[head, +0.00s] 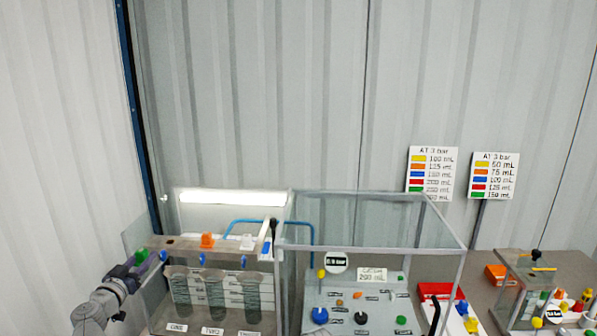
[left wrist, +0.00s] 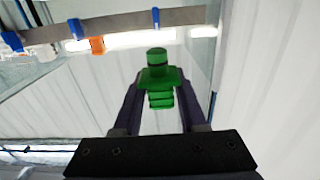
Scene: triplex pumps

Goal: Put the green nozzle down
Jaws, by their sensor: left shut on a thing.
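The green nozzle (left wrist: 158,78) is held between the two dark fingers of my left gripper (left wrist: 157,92) in the left wrist view. In the head view the green nozzle (head: 141,257) shows small at the tip of my left gripper (head: 136,265), at the left end of the grey rail (head: 180,245). I cannot tell whether the nozzle touches the rail. My right gripper is not in view.
An orange nozzle (head: 207,241) stands on the rail, with blue pieces (head: 203,259) along its front. Below are labelled tubes (head: 216,295). A clear-walled box (head: 375,220) with a knob panel stands to the right. An orange tray (head: 497,274) lies farther right.

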